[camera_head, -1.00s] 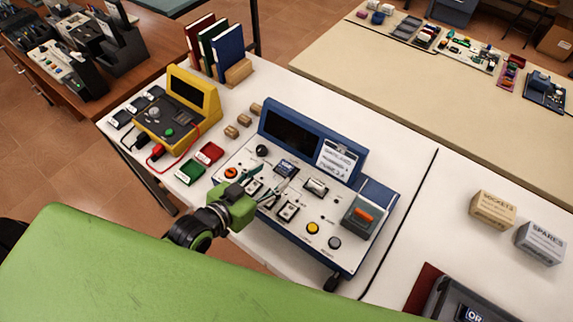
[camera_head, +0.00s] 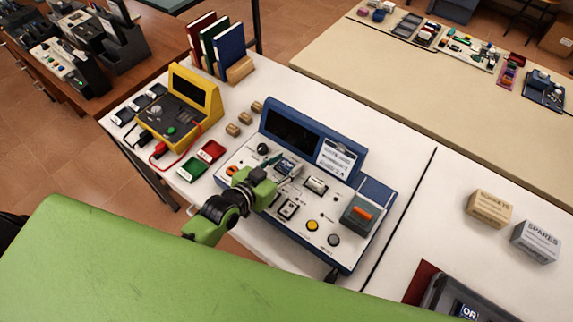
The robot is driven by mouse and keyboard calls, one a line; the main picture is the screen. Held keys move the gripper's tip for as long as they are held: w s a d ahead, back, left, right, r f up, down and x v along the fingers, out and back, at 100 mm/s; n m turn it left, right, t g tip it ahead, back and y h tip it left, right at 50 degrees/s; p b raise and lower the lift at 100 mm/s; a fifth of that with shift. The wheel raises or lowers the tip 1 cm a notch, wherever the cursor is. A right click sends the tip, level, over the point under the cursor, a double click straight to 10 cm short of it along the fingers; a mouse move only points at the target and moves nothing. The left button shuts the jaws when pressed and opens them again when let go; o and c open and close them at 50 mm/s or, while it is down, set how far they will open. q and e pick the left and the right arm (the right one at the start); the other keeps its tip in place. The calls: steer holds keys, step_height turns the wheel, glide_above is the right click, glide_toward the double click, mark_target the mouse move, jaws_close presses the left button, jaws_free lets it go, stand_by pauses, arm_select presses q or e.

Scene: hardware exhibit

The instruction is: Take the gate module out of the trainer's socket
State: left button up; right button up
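The trainer (camera_head: 343,236) is a white sloped panel with a blue back housing and dark screen, in the middle of the head view. A small module with a bluish face (camera_head: 288,166) sits in its upper panel and looks like the gate module in its socket; its label is too small to read. My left gripper (camera_head: 284,170) reaches over the panel from the lower left, its thin fingers apart on either side of this module. Contact cannot be made out. The gripper partly hides the module and nearby switches. My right gripper is not in view.
A grey block with an orange lever (camera_head: 361,213) stands at the panel's right. A yellow meter (camera_head: 180,110), red and green boxes (camera_head: 209,151) and books (camera_head: 228,52) are to the left. Boxes (camera_head: 489,208) and an "OR" device (camera_head: 466,306) lie right.

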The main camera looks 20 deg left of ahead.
arm_select(q)
steer(key=c, duration=0.6)
steer(key=shift+o, duration=0.2)
